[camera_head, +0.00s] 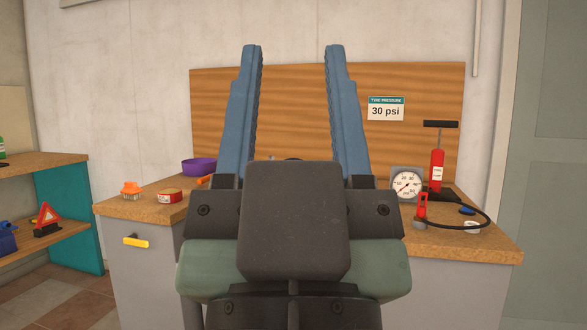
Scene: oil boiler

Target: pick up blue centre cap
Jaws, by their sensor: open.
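A small, flat blue piece (467,210), which looks like the blue centre cap, lies on the right part of the workbench top (490,243), near the black hose of the pump. It is too small to show detail. My gripper (293,48) is large in the middle of the view, with its two blue fingers pointing up and wide apart. It is open with nothing between the fingers. It is apart from the blue piece, which lies to its right. My gripper's body hides the middle of the workbench.
A red pump (437,172), a round gauge (406,185) and a small white item (472,227) stand near the blue piece. On the bench's left are a purple bowl (198,167), an orange item (131,190) and a red tape-like item (170,196). A wooden backboard (290,100) rises behind.

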